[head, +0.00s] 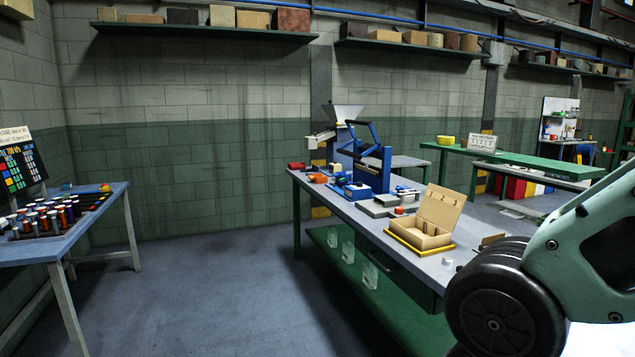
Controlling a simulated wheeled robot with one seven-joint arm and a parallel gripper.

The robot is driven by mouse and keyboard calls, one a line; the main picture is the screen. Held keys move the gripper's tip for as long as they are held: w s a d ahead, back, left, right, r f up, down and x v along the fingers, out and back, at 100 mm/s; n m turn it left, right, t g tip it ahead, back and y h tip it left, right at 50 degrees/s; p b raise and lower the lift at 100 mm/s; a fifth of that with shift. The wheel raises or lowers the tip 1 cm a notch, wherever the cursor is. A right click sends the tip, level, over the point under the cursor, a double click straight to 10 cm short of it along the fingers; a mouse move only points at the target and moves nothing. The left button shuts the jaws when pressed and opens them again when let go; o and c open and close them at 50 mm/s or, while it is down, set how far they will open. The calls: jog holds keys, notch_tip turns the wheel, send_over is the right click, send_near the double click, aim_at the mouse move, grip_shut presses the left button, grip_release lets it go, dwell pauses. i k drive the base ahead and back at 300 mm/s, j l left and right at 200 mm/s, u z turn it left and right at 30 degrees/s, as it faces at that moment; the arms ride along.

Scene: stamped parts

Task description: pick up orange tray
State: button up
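A small orange item (318,178), which may be the orange tray, lies at the far left end of the long workbench (345,209). It is too small to tell its exact shape. Part of my arm fills the right edge of the view. My gripper is not in view.
An open cardboard box (436,213) sits on a yellow base (400,243) on the bench's near part. A side table (90,219) with several coloured spools stands left. The floor between is clear.

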aim_at(317, 179)
jog(key=i+j+u, duration=0.2)
jog(key=i, duration=0.45)
jog(key=i+j+u, duration=0.2)
jog(key=i, duration=0.45)
jog(key=i+j+u, duration=0.15)
jog(key=i, duration=2.35)
jog(key=i+z, duration=0.3)
jog(key=i, duration=0.15)
jog(key=i+j+z, duration=0.25)
jog(key=i, duration=0.2)
jog(key=i+l+z, duration=0.15)
jog(key=z, duration=0.25)
jog(key=i+z, duration=0.3)
jog(key=z, duration=0.15)
jog(key=i+z, duration=0.25)
jog(key=z, duration=0.15)
jog(key=i+l+z, duration=0.15)
jog(key=i, duration=0.15)
